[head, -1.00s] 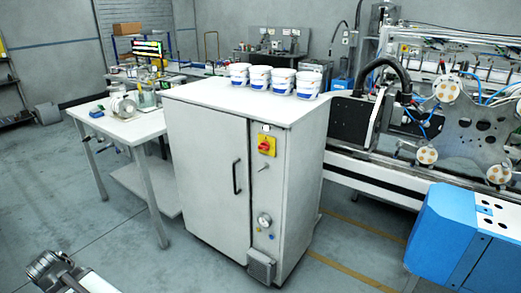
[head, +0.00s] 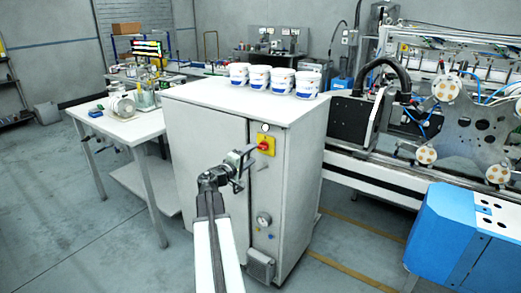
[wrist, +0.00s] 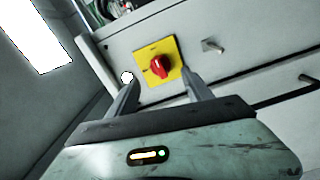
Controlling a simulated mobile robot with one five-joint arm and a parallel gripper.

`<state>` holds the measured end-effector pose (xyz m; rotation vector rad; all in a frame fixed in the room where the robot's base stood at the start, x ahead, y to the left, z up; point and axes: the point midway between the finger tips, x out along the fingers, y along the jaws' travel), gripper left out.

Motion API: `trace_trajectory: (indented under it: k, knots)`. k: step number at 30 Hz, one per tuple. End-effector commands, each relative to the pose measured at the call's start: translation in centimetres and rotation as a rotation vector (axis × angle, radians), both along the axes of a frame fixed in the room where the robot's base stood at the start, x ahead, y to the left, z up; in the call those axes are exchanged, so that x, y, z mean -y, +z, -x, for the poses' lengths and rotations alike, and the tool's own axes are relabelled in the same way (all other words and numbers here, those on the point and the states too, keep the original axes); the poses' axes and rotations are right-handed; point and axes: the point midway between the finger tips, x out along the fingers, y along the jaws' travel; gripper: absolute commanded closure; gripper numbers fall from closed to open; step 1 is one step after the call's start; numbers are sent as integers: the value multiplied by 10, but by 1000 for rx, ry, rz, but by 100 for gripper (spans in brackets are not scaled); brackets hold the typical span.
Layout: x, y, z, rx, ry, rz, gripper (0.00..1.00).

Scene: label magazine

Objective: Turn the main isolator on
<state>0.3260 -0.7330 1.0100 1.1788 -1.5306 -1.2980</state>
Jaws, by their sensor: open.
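The main isolator is a red rotary knob (wrist: 160,66) on a yellow square plate (wrist: 145,52), on the front of a grey cabinet (head: 300,180). The knob also shows in the head view (head: 264,145), at the upper right of the cabinet front. My gripper (wrist: 160,84) is open, with its two fingers pointing at the plate and the knob lying between and just beyond the tips. In the head view my gripper (head: 246,156) is just left of the plate and hides the door handle. I cannot tell whether the fingers touch anything.
A small toggle lever (wrist: 212,46) sticks out beside the plate. A round white lamp (wrist: 127,78) sits on its other side. Several white tubs (head: 283,80) stand on top. A white table (head: 120,130) is at left.

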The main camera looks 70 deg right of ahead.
Motion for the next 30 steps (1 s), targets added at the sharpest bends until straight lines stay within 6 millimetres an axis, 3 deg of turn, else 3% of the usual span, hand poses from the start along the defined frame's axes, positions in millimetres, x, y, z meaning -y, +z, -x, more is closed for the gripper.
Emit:
trace_trajectory:
  k: [10,19,25,30]
  knots:
    - [60,0,14,0,-2,-1,41]
    - [65,-1,17,0,-1,-1,41]
    - [65,-1,17,1,-2,-2,97]
    - [65,-1,18,33,-2,6,100]
